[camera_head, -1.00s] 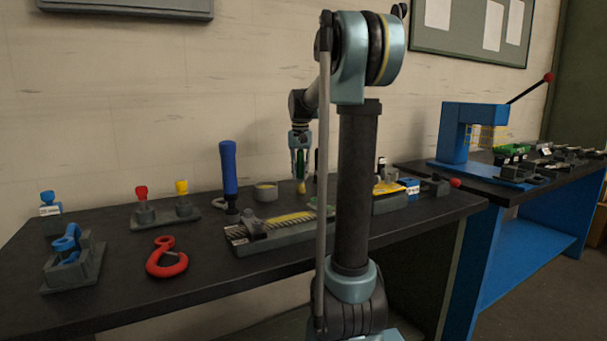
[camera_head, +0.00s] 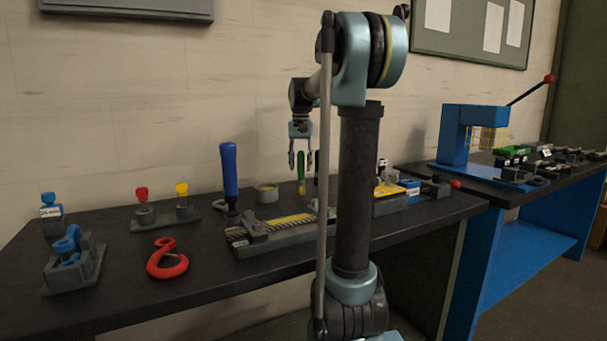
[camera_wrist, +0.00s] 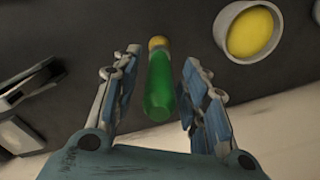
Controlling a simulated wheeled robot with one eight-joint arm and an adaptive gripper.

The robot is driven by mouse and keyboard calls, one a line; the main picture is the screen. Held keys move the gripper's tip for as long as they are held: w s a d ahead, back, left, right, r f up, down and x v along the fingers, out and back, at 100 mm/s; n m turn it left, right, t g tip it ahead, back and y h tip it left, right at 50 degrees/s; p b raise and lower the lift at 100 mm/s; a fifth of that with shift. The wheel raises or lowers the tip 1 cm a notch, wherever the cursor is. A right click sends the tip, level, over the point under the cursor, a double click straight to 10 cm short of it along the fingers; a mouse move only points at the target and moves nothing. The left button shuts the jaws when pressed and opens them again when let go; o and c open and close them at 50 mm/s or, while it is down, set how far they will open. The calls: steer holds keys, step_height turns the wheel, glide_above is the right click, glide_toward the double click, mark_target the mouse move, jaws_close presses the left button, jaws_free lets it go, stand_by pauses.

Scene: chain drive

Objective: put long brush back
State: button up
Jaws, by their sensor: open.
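The long brush (camera_head: 301,168) has a green handle with a yellow part below it. It stands roughly upright at the back of the dark bench, behind the grey chain fixture. My gripper (camera_head: 300,160) is open just above it, fingers pointing down. In the wrist view the green handle (camera_wrist: 160,88) shows between the spread fingers of my gripper (camera_wrist: 161,58), with a gap on both sides. Whether the brush's lower end sits in a holder cannot be told.
A round cup with a yellow inside (camera_head: 266,193) stands left of the brush. The chain fixture (camera_head: 275,232) lies in front. A blue-handled tool (camera_head: 229,170) stands upright further left. A red hook (camera_head: 166,259) lies near the front edge.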

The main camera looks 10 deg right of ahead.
step_height(320, 180, up, 8)
steer(key=shift+r, duration=0.1)
stand_by(0.4)
